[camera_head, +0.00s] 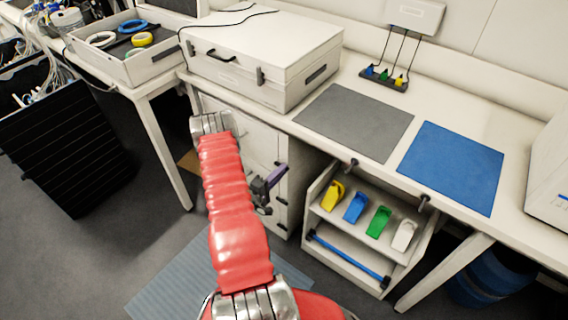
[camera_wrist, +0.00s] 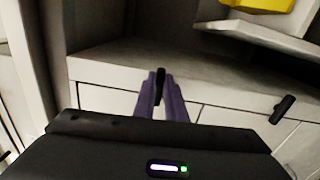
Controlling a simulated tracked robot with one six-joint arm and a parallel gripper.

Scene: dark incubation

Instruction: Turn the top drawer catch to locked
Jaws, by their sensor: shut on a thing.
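My gripper (camera_head: 277,176) is in front of the white drawer cabinet (camera_head: 255,142) under the bench. Its purple fingers also show in the wrist view (camera_wrist: 161,98), closed around a black catch (camera_wrist: 160,80) on the cabinet's pale front. The catch's end stands up between the fingertips, in line with them; the rest is hidden by the fingers. A second black catch (camera_wrist: 283,108) sits farther right in the wrist view, free and tilted. I cannot tell from the views whether the held catch reads locked.
Right of the cabinet, an open shelf unit (camera_head: 320,187) holds yellow, blue, green and white scoops, with a blue bar (camera_head: 348,257) below. Two dark knobs stick out from the bench edge above it. A white case (camera_head: 262,50) stands on the bench. A table leg (camera_head: 165,155) is at left.

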